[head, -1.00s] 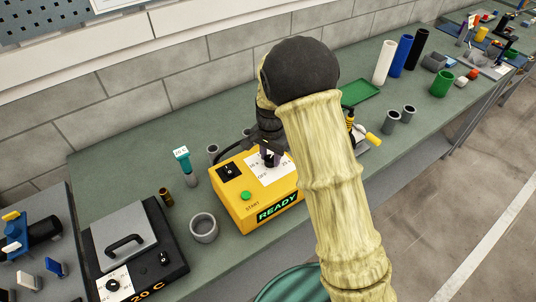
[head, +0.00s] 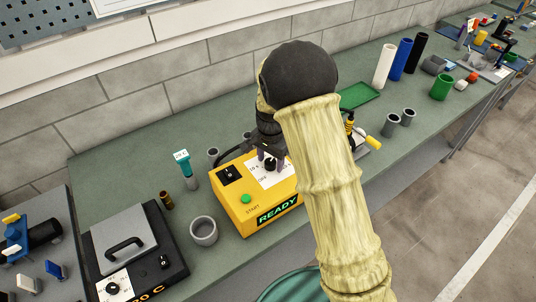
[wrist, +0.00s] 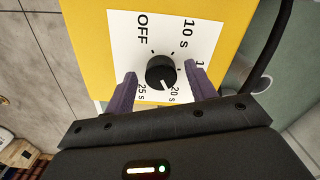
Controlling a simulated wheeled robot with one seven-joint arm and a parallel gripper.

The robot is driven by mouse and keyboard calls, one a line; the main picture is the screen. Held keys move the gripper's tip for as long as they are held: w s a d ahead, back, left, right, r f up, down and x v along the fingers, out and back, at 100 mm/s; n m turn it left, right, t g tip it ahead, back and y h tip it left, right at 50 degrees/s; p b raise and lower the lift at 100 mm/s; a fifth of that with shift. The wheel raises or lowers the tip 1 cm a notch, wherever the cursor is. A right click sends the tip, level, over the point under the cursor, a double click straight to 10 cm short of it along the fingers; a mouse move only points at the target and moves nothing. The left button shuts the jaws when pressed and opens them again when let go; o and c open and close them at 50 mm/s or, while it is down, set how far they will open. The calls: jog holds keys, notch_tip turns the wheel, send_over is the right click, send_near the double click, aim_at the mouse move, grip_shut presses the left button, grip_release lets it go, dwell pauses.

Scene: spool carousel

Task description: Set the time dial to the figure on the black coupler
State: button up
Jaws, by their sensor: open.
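The time dial is a black round knob (wrist: 160,73) on a white scale plate on the yellow box (head: 262,204). In the wrist view OFF, 10 s, 20 s and 25 s are readable; another label is mostly hidden by a finger. The knob's white mark appears to point towards 20 s. My gripper (wrist: 159,79) is open, its two purple fingers on either side of the knob; I cannot tell whether they touch it. It also shows over the dial in the head view (head: 271,157). I cannot make out a black coupler with a figure.
The yellow box has a green START button (head: 246,199), a black switch (head: 230,173) and a READY display (head: 278,208). A grey cup (head: 204,231) and a hotplate (head: 133,250) stand to its left. White, blue and black tubes stand far right.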

aim_at(270, 162)
notch_tip(270, 162, up, 17)
jog(key=b, duration=0.2)
jog(key=shift+r+b, duration=0.2)
jog(key=shift+b, duration=0.2)
jog(key=s+d+f+n+t, duration=0.1)
jog(key=s+d+f+n, duration=0.2)
jog(key=s+d, duration=0.4)
jog(key=s+d+f+n+t, duration=0.1)
jog(key=s+d+f+n, duration=0.3)
jog(key=s, duration=0.7)
jog(key=d+f, duration=0.2)
jog(key=d, duration=0.1)
jog(key=shift+s+d+f+t, duration=0.3)
jog(key=shift+d, duration=0.1)
dwell(1.1)
